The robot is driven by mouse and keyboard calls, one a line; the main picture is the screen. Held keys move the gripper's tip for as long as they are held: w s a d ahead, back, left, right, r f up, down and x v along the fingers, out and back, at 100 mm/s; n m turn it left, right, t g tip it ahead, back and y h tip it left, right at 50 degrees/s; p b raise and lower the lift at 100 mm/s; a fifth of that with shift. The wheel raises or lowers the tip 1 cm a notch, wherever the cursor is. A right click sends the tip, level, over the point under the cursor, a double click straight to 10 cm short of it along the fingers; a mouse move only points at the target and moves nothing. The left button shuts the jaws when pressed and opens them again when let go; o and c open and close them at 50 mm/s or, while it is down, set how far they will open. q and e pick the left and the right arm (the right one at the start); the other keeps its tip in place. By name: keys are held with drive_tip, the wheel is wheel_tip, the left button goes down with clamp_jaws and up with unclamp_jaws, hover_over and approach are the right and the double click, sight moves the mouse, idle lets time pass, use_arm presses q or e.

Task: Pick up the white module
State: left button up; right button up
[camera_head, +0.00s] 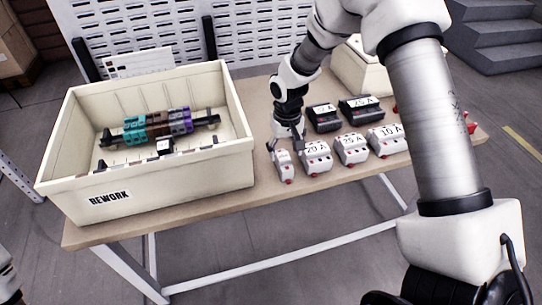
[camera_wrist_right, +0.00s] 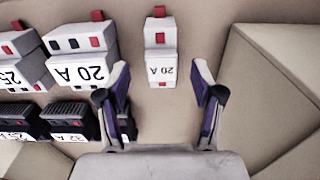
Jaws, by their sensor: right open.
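A narrow white module (camera_head: 284,167) with red parts stands near the front edge of the table, at the left end of a row of white modules. In the right wrist view this module (camera_wrist_right: 161,45) shows a label reading 20 A upside down. My right gripper (camera_head: 286,147) is over its rear end. In the wrist view the open fingers (camera_wrist_right: 160,76) point towards it, one on each side of its near end, with gaps and nothing between them held. Wider white modules, 20 A (camera_head: 316,157), 25 A (camera_head: 351,149) and 10 A (camera_head: 386,140), stand to its right. My left gripper is out of view.
Black modules (camera_head: 323,117) stand behind the white row. A cream REWORK crate (camera_head: 225,165) on the left holds a rail with coloured modules (camera_head: 158,124). Another cream bin (camera_head: 352,70) is at the back. Bare tabletop (camera_head: 256,100) lies between crate and modules.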

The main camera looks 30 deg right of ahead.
sight(284, 156)
drive_tip(key=f, duration=0.4)
drive_tip(key=w+f+p, duration=0.1)
drive_tip(key=f, duration=0.1)
drive_tip(key=shift+f, duration=0.15)
drive_tip(key=shift+s, duration=0.1)
clamp_jaws()
